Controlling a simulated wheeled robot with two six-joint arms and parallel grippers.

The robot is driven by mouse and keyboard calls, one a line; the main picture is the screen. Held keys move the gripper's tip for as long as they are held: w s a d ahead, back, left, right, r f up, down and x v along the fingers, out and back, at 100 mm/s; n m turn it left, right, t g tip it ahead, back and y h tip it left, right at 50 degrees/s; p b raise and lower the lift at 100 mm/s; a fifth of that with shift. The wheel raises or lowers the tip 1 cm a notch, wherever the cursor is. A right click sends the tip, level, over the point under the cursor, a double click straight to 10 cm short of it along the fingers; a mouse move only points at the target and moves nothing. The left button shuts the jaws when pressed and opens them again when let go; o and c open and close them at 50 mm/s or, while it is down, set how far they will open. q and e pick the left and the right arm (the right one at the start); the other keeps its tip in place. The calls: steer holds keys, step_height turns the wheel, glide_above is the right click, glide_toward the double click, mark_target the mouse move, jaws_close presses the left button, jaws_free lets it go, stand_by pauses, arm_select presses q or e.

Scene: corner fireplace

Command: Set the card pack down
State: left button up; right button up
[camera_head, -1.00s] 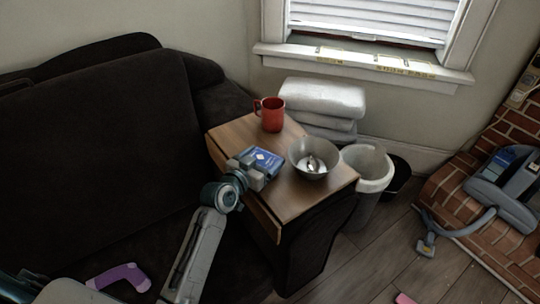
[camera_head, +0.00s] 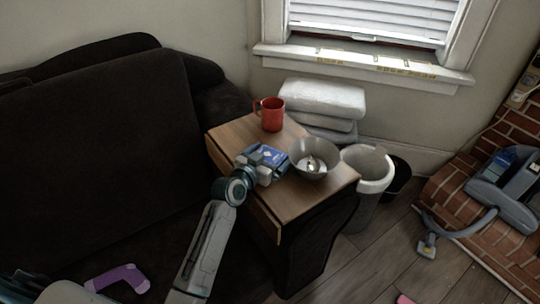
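The blue card pack (camera_head: 271,155) is at the left part of the small wooden table (camera_head: 239,133), beside the metal bowl. My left gripper (camera_head: 262,165) reaches in from the lower left and is shut on the pack, with its grey fingers covering part of it. The pack is at or just above the tabletop; I cannot tell if it touches. My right gripper is not in view.
A red mug (camera_head: 271,114) stands at the table's back. A metal bowl (camera_head: 314,158) with a spoon stands right of the pack. The table's front right is clear. A dark sofa (camera_head: 100,150) is at left, a white bin (camera_head: 368,168) at right.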

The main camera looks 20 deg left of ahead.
arm_select(q)
steer(key=p+v, duration=0.1)
steer(key=v, duration=1.1)
steer(key=shift+s, duration=0.1)
